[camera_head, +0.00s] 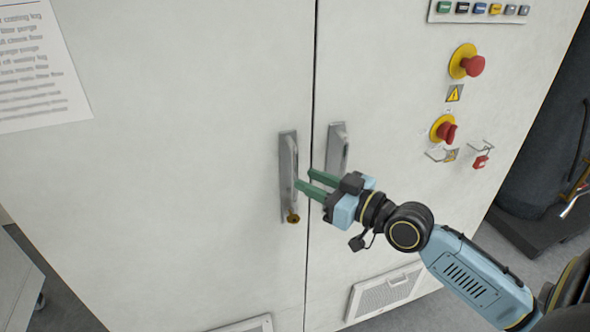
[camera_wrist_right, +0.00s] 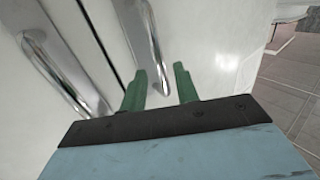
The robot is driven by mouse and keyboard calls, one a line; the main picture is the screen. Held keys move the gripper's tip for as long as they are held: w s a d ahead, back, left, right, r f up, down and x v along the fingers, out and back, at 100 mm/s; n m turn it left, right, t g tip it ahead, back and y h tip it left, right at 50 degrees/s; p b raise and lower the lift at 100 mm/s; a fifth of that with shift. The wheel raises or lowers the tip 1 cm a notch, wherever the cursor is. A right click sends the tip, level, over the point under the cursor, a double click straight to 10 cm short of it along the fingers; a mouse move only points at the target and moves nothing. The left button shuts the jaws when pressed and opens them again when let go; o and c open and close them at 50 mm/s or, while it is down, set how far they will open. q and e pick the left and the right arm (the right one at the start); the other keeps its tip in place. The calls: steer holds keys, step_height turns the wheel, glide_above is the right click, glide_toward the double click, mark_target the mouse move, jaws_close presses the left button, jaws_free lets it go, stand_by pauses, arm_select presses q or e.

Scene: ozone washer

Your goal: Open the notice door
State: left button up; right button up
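The notice door (camera_head: 180,180) is the left cabinet door, with a printed sheet (camera_head: 40,70) at its upper left. It looks shut. Its metal handle (camera_head: 288,165) is upright near the seam, with a brass-coloured piece (camera_head: 293,217) at its lower end. My right gripper (camera_head: 305,179) is open, its green fingers pointing left at the handle's right edge. In the right wrist view the fingers (camera_wrist_right: 160,88) stand apart, with what seems to be this handle (camera_wrist_right: 144,40) showing beyond and between them. I cannot tell if they touch it. My left gripper is out of view.
The right cabinet door has its own handle (camera_head: 337,145), close above my right gripper. Red emergency knobs (camera_head: 473,66) and a row of buttons (camera_head: 480,8) are further right. A vent (camera_head: 385,292) is low on the right door. A pale cart (camera_head: 15,285) stands at lower left.

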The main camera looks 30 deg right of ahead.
mark_target(295, 174)
steer(key=shift+p+x, duration=0.4)
steer(key=shift+x, duration=1.95)
jaws_close()
